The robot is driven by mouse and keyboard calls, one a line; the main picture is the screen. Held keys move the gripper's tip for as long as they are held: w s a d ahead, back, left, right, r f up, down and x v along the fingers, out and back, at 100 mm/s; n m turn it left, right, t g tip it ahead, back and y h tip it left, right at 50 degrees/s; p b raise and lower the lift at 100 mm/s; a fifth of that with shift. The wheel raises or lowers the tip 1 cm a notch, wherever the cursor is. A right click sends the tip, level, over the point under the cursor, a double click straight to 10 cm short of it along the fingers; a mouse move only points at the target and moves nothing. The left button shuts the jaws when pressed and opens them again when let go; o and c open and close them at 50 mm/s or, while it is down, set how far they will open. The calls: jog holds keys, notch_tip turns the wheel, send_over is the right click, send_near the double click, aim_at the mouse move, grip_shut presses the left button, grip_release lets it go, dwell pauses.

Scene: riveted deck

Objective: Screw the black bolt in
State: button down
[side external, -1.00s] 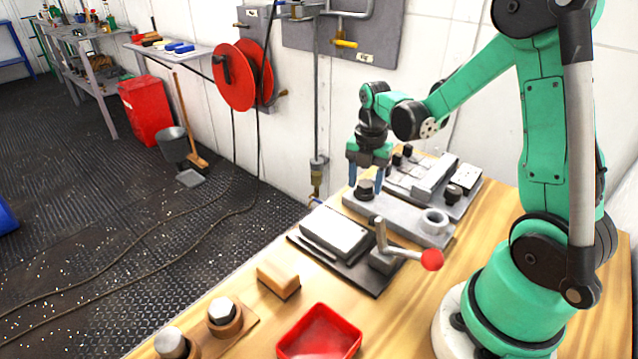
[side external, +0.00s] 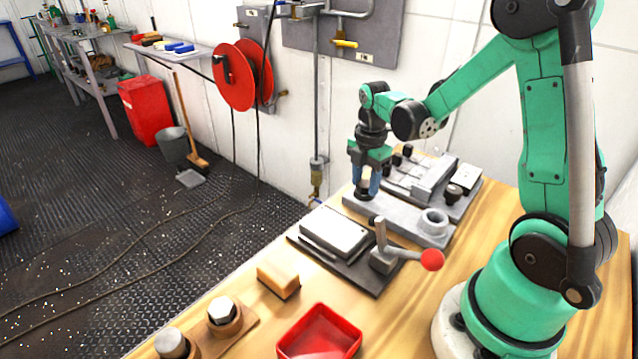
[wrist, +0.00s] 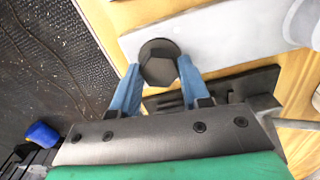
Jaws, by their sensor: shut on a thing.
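The black bolt (wrist: 159,62) has a dark hexagonal head and stands at one end of the grey block (side external: 399,214). The block also shows in the wrist view (wrist: 225,38). My gripper (side external: 367,188) points down over the bolt. In the wrist view its two blue fingers (wrist: 158,76) are shut on opposite sides of the head. In the side view the fingers mostly hide the bolt. How deep the bolt sits in the block cannot be told.
A ring-shaped boss (side external: 434,221) rises at the block's other end. A vise with a red-knobbed handle (side external: 431,260) stands in front, and another fixture (side external: 436,178) lies behind. A wooden block (side external: 278,278), a red tray (side external: 319,334) and silver bolts (side external: 222,309) are nearer the camera.

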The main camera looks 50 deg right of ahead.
jog(key=m, duration=1.4)
jog(key=shift+m, duration=0.3)
jog(key=m, duration=0.3)
jog(key=shift+m, duration=0.3)
jog(key=m, duration=0.3)
jog(key=shift+m, duration=0.3)
jog(key=m, duration=1.3)
jog(key=shift+m, duration=0.3)
jog(key=m, duration=1.2)
jog(key=shift+m, duration=0.3)
jog(key=m, duration=0.6)
jog(key=shift+m, duration=0.4)
